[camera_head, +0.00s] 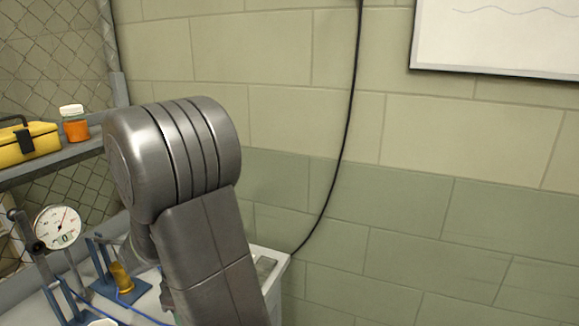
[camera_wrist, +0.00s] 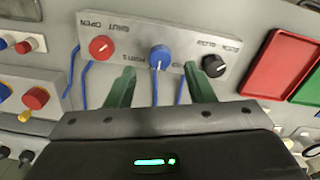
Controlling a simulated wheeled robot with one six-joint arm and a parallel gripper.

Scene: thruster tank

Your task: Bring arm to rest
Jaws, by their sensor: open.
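My arm (camera_head: 185,180) fills the middle of the head view, with its grey elbow raised in front of the wall. My gripper (camera_wrist: 160,75) shows in the wrist view with two green fingers spread apart. It is open, with nothing held between the fingers. The fingers point at a grey panel (camera_wrist: 185,30) with a red knob (camera_wrist: 101,47), a blue knob (camera_wrist: 160,57) and a black knob (camera_wrist: 213,65). The blue knob appears between the fingertips; I cannot tell whether they touch anything. The gripper is hidden in the head view.
A round dial gauge (camera_head: 57,227) and a brass part on a blue stand (camera_head: 122,277) are at lower left. A shelf (camera_head: 60,163) holds a yellow toolbox (camera_head: 28,143) and an orange jar (camera_head: 75,125). Red (camera_wrist: 285,65) and green trays lie right of the panel.

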